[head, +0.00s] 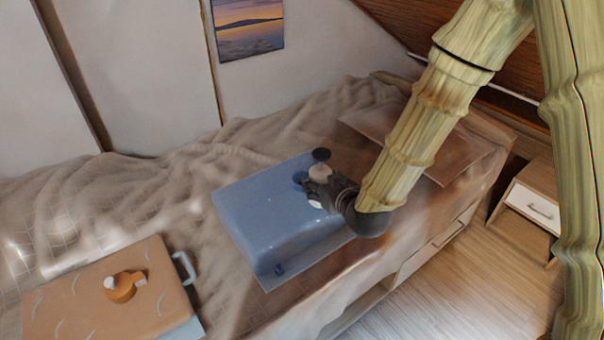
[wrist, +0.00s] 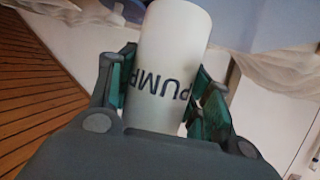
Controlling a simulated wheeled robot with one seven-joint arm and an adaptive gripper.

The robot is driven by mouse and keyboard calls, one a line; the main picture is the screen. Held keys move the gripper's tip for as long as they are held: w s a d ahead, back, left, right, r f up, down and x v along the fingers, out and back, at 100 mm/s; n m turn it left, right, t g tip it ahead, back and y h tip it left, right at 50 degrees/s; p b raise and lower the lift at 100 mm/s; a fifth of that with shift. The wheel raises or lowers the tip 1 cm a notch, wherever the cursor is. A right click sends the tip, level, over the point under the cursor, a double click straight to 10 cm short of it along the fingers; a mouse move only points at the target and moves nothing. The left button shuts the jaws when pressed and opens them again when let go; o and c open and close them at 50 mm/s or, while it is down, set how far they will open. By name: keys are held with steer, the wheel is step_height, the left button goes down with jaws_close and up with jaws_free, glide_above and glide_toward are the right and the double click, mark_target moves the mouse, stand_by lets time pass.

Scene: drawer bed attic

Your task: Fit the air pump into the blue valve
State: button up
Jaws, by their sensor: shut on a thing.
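The air pump is a white cylinder marked "PUMP" (wrist: 168,60), standing between the fingers of my gripper (wrist: 160,90) in the wrist view. My gripper (head: 322,188) is shut on it. In the head view a pale end of the pump (head: 320,172) shows above the dark fingers, which hide much of the rest. The blue inflatable block (head: 250,215) lies on the bed under my gripper. A dark blue round part, seemingly the blue valve (head: 299,178), shows just left of the fingers, partly hidden. I cannot tell whether the pump touches it.
A dark round cap (head: 321,155) is at the block's far edge. An orange block (head: 85,300) with an orange valve (head: 122,290) and a pale handle (head: 184,268) lies at lower left. The bed (head: 130,195) is rumpled; wooden floor is in front.

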steer(key=shift+w+d+r+x, duration=0.1)
steer(key=shift+x, duration=2.2)
steer(key=shift+w+d+r+x, duration=0.1)
steer(key=shift+d+x, duration=0.05)
steer(key=shift+x, duration=2.15)
steer(key=shift+w+d+r+x, duration=0.1)
steer(key=shift+x, duration=2.2)
steer(key=o, duration=1.1)
steer(key=shift+r, duration=0.1)
